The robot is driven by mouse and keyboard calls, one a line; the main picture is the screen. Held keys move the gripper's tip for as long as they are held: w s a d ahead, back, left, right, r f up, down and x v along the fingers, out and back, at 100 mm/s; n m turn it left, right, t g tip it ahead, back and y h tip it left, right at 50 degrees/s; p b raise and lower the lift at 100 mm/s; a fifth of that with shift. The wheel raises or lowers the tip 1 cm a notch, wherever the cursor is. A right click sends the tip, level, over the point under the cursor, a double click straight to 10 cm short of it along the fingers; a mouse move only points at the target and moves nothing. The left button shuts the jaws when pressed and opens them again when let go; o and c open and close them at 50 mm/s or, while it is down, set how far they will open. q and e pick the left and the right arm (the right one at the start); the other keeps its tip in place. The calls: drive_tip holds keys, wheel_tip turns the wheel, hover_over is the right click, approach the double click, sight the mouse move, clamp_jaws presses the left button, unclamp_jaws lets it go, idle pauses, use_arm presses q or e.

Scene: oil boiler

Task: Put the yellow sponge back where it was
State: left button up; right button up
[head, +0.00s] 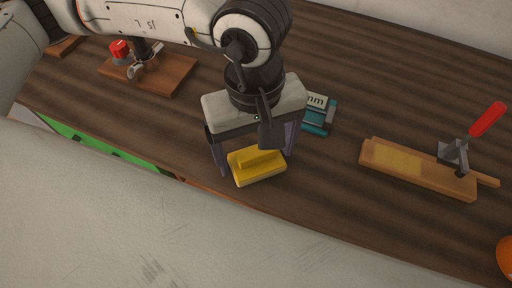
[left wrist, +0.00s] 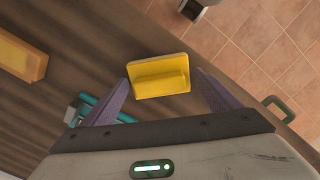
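The yellow sponge (head: 257,168), a block with a raised ridge on top, lies on the wooden worktop near its front edge. It also shows in the left wrist view (left wrist: 160,77). My left gripper (head: 255,155) is above it, pointing down, with its purple fingers spread wide. In the left wrist view the sponge sits between and slightly beyond the fingertips (left wrist: 163,76); a gap shows at the right finger, and I cannot tell whether the left finger touches it. My right gripper is not in view.
A wooden board (head: 415,170) with a pale yellow rectangle and a red-handled clamp (head: 470,137) lies to the right. A teal object (head: 318,117) is just behind the gripper. Another wooden block with a red-topped fixture (head: 150,75) stands back left. An orange object (head: 505,258) is at the right edge.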

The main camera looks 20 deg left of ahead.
sight(255, 148)
use_arm(q)
drive_tip(key=shift+o, duration=0.8)
drive_tip(key=shift+r, duration=0.1)
drive_tip(key=shift+r, duration=0.15)
wheel_tip(255, 148, up, 12)
drive_tip(key=shift+a+f, duration=0.1)
drive_tip(key=shift+f, duration=0.1)
idle(1.1)
